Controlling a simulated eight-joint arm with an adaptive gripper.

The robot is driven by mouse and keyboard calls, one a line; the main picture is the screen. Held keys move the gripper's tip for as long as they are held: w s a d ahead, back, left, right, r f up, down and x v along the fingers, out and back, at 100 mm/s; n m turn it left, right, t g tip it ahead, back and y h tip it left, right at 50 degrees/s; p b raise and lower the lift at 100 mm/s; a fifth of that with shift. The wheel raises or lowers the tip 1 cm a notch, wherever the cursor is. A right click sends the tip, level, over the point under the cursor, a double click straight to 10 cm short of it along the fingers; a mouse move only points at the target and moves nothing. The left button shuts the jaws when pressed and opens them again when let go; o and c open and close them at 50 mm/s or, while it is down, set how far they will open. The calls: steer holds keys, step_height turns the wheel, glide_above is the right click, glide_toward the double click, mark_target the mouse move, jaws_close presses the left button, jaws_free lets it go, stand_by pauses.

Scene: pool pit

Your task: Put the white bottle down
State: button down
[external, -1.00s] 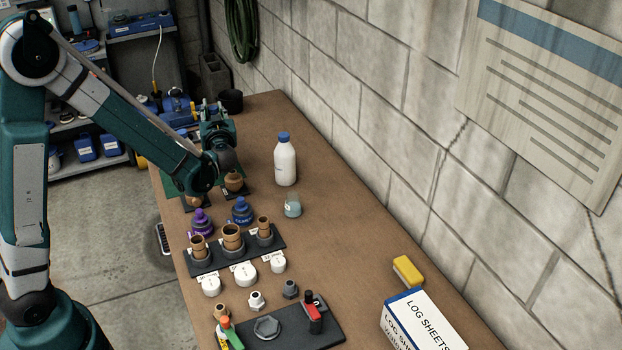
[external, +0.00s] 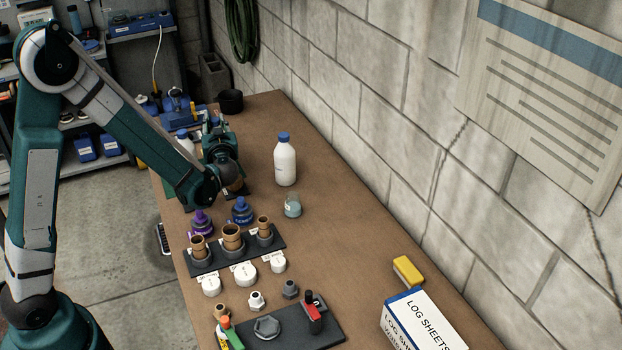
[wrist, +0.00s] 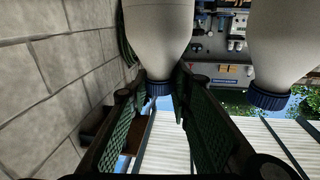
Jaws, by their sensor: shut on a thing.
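In the wrist view, my gripper (wrist: 160,96) is shut on a white bottle (wrist: 158,38) at its neck, by the dark blue cap (wrist: 158,89). The view is upside down, so the cap points down in the picture. In the external view my gripper (external: 218,142) is over the far left part of the bench, and its own links hide the held bottle. I cannot tell whether the bottle's base touches the bench. A second white bottle (wrist: 286,42) stands beside it, apart, and partly shows behind my arm in the external view (external: 185,143).
Another white bottle (external: 285,163) stands near the wall, with a small glass beaker (external: 292,206) in front. Purple (external: 202,223) and blue (external: 240,211) items and a dark rack of brass fittings (external: 233,246) lie nearer. The bench's right middle is clear.

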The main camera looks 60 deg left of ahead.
steer(key=shift+f, duration=0.1)
stand_by(0.3)
steer(key=c, duration=2.1)
jaws_free()
steer(key=shift+d, duration=0.6)
steer(key=s+d+p, duration=0.2)
steer(key=d, duration=0.8)
steer(key=shift+d, duration=0.35)
steer(key=shift+w+r, duration=0.1)
steer(key=shift+r, duration=0.1)
